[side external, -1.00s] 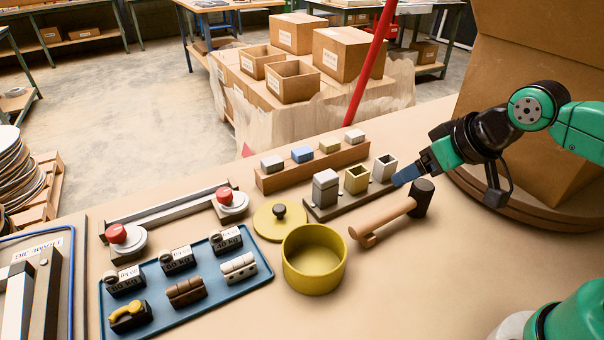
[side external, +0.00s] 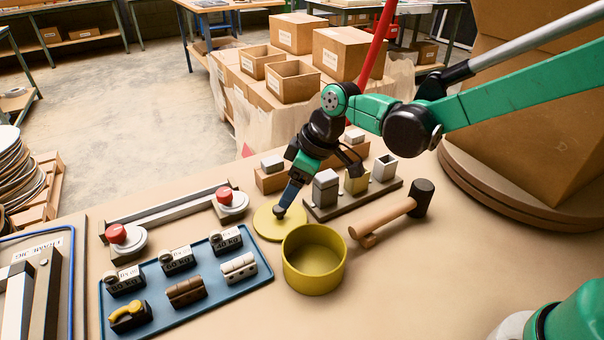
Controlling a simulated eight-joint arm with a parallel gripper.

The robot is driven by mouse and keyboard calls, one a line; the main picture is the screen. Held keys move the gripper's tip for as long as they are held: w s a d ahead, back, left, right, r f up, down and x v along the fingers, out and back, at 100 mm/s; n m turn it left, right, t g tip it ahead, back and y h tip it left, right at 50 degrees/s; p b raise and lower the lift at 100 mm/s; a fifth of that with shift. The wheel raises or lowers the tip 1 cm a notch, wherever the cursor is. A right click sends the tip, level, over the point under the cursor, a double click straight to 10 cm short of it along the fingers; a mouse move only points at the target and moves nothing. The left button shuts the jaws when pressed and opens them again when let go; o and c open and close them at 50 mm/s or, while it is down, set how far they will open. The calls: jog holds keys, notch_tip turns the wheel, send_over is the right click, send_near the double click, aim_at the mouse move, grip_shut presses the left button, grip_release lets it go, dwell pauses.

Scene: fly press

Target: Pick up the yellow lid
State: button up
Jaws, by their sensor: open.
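The yellow lid (side external: 268,228) lies flat on the table, behind and slightly left of an open yellow pot (side external: 314,262). A dark round knob (side external: 279,212) stands at the lid's middle. My gripper (side external: 285,203) points down at the knob from above, with its fingertips at or just over it. The gripper is open. The near finger covers part of the knob, so I cannot tell whether the fingers touch it.
A dark rack (side external: 332,207) with metal and yellow blocks stands close right of my gripper. A wooden block holder (side external: 268,181) is behind it. A mallet (side external: 395,217) lies to the right. A blue tray (side external: 212,297) with several small items is front left, below two red buttons (side external: 117,233).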

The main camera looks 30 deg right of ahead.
aim_at(280, 214)
jog(key=shift+x, duration=3)
jog(key=shift+a, duration=0.1)
grip_shut()
